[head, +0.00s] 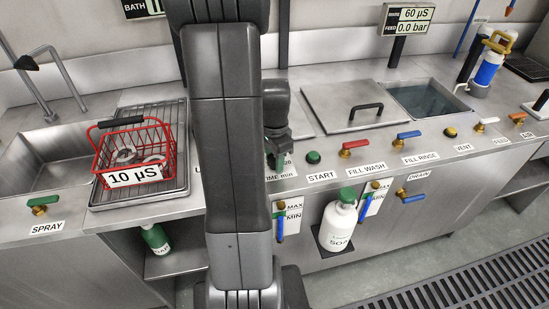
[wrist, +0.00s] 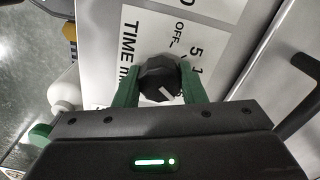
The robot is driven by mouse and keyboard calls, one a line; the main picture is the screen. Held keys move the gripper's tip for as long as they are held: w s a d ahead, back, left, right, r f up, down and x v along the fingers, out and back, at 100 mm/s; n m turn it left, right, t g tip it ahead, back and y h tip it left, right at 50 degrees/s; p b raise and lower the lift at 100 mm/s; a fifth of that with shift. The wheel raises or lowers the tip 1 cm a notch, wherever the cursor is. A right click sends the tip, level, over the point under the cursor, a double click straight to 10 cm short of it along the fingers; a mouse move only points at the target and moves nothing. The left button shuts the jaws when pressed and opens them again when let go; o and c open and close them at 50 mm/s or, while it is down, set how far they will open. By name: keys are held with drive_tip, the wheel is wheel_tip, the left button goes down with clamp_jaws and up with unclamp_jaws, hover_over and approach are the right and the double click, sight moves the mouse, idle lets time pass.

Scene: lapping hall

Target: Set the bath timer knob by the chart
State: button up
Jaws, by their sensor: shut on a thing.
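The timer knob (wrist: 160,82) is black and faceted with a short white mark, in the middle of the wrist view. My gripper (wrist: 160,74) has its two green fingers on either side of the knob and is shut on it. The white dial plate (wrist: 182,30) shows OFF, 5 and part of another number; the rest is hidden. I cannot tell which number the mark meets. In the head view my gripper (head: 275,160) is at the TIME MIN label (head: 280,176), and the knob is hidden there. I cannot make out a timer chart.
A red basket (head: 108,165) with metal parts and a 10 µS tag stands on the rack at left. Right of my gripper are a green START button (head: 313,157), a red FILL WASH lever (head: 354,147) and a lidded bath (head: 345,103). A display (head: 407,20) reads 60 µS, 0.0 bar.

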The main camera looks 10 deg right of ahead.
drive_tip(key=shift+m, duration=0.4)
drive_tip(key=o, duration=1)
wheel_tip(320, 180, up, 14)
drive_tip(key=p, duration=0.1)
drive_tip(key=shift+f, duration=0.2)
wheel_tip(320, 180, down, 14)
drive_tip(key=shift+r+b, duration=0.15)
drive_tip(key=shift+b, duration=0.4)
